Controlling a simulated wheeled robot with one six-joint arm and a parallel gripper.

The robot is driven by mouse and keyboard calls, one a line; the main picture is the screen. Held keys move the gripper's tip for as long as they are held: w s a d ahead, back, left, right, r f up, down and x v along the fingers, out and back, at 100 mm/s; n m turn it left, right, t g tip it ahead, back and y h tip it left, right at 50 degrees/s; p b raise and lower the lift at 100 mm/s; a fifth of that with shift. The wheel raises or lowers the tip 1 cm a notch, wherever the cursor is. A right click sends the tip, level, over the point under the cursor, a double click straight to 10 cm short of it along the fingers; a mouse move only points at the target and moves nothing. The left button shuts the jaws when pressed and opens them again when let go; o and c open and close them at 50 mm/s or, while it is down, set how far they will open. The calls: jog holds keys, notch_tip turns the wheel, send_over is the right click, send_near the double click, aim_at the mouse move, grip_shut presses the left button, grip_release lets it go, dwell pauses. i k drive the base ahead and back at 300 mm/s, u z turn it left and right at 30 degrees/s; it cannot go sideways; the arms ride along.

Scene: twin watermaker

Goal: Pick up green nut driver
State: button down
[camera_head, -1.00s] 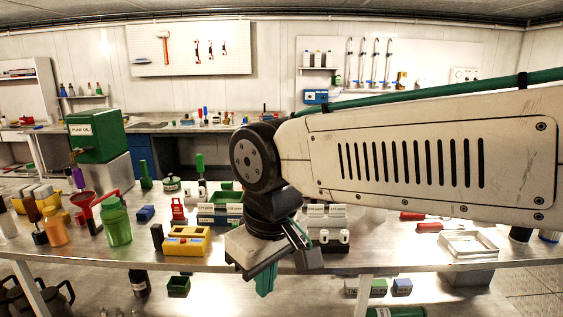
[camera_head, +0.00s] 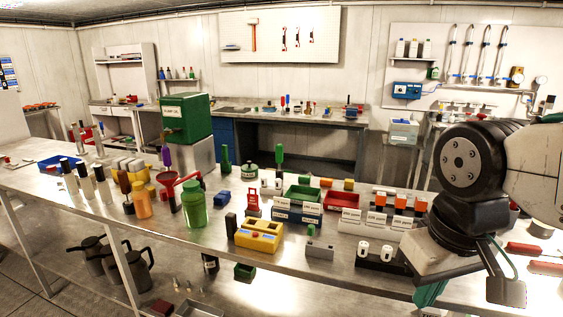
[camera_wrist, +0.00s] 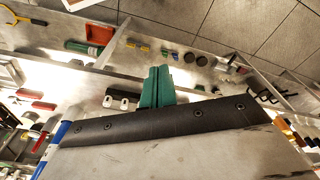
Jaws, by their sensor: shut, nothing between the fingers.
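A tall green handle (camera_head: 280,154), likely the green nut driver, stands upright behind the green and blue bins in the head view. Its lower end is partly hidden, so I cannot tell what holds it. My gripper (camera_head: 430,293) is at the lower right of the head view, over the front of the bench and well to the right of the handle. Its green fingers also show in the wrist view (camera_wrist: 157,86), pressed together and empty. I cannot make out the nut driver in the wrist view.
A yellow block (camera_head: 258,236), a green jar (camera_head: 195,207) and a red funnel (camera_head: 170,180) stand on the crowded bench, left of my gripper. A green pump oil tank (camera_head: 186,118) stands farther back. Red-handled tools (camera_head: 524,249) lie at the right.

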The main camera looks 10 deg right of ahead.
aim_at(279, 148)
jog(key=u, duration=1.85)
jog(key=i, duration=2.2)
jog(key=z, duration=2.9)
jog(key=i, duration=0.5)
jog(key=u, duration=0.05)
